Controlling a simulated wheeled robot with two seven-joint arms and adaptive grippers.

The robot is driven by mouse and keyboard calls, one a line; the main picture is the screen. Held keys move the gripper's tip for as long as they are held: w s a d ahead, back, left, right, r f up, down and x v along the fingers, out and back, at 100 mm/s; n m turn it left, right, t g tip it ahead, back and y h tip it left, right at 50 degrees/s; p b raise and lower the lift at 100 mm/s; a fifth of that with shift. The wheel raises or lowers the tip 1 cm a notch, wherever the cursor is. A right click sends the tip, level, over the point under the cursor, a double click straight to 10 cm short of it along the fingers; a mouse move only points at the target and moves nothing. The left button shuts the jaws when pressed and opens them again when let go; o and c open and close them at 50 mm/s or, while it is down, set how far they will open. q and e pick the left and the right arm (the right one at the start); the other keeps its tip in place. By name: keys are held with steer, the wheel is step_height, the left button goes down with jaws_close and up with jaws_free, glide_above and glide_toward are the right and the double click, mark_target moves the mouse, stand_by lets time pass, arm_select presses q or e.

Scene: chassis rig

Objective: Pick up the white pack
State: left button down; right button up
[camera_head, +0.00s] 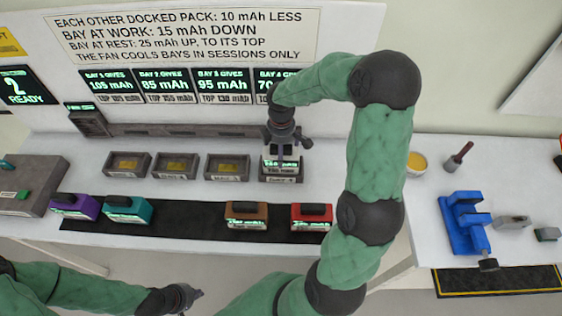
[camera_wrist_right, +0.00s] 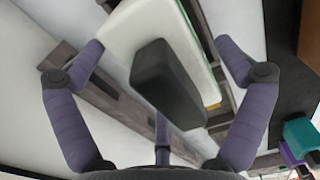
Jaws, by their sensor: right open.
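The white pack (camera_head: 282,169) sits in the rightmost bay in the head view, below my right gripper (camera_head: 284,141). In the right wrist view the white pack (camera_wrist_right: 128,28) has a black handle (camera_wrist_right: 165,82) on top. My right gripper (camera_wrist_right: 162,52) is open there, its fingers spread on both sides of the pack, with gaps between them and the handle. In the head view the gripper hides part of the pack. My left gripper (camera_head: 186,296) hangs low at the bottom, away from the packs; its opening is unclear.
Three empty-looking bays (camera_head: 127,164) stand left of the white pack. Purple (camera_head: 76,207), teal (camera_head: 128,211), brown (camera_head: 246,216) and red (camera_head: 311,217) packs lie on a dark mat in front. A blue fixture (camera_head: 463,224) stands on the right table. My right arm crosses the gap between tables.

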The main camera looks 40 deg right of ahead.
steer(key=shift+f, duration=0.45)
steer(key=shift+r, duration=0.1)
steer(key=c, duration=1.6)
